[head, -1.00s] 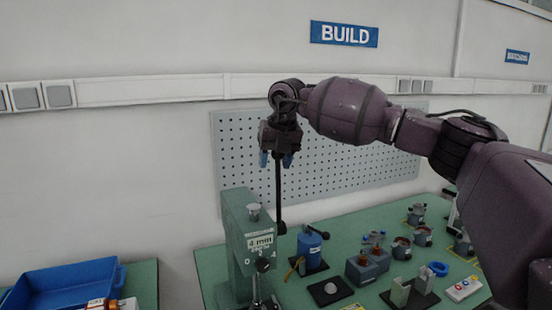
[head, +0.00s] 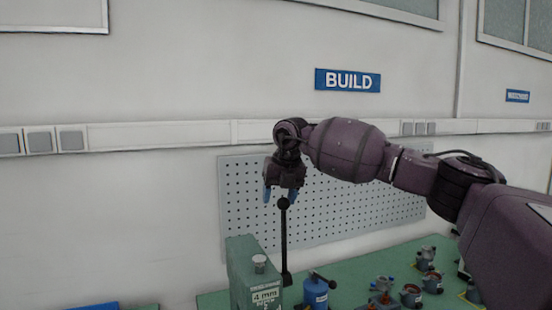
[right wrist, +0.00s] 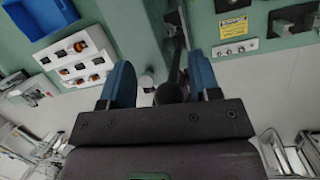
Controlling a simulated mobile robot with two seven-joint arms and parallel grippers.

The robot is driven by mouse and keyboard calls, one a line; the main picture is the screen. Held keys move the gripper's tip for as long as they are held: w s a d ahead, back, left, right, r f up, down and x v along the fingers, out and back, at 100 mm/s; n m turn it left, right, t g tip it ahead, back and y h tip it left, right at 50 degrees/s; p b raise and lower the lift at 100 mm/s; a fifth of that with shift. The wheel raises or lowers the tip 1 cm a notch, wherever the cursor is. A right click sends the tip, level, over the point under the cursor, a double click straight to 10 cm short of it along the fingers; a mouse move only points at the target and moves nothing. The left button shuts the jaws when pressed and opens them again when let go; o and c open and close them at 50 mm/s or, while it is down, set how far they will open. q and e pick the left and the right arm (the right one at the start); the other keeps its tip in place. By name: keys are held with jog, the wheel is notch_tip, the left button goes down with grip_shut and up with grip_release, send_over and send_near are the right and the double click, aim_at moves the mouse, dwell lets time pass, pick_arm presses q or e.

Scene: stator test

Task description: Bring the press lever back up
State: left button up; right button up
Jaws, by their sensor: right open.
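The press (head: 241,262) is a green body at the lower middle of the head view, with a 4 mm label. Its black lever (head: 284,240) stands upright on its right side and ends in a black ball knob. The fingers are apart from each other. The lever's pivot is partly hidden. My left gripper is not in view.
A blue canister (head: 316,290) with a black-knobbed handle stands right of the press. Several small metal parts (head: 411,294) are on the green bench. A grey pegboard (head: 330,205) is on the wall behind. In the wrist view a white tray (right wrist: 75,62) holds parts.

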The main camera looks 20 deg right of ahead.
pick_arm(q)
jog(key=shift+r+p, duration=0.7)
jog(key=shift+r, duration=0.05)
pick_arm(e)
jog(key=w+r, duration=0.4)
jog(key=r, duration=0.4)
jog(key=shift+d, duration=0.45)
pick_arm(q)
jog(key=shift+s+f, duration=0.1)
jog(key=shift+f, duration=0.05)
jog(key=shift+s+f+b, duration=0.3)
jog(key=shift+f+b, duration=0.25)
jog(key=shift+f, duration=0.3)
pick_arm(e)
jog(key=v, duration=1)
jog(key=shift+r, duration=0.35)
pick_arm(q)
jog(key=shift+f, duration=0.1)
pick_arm(e)
jog(key=shift+s, duration=0.1)
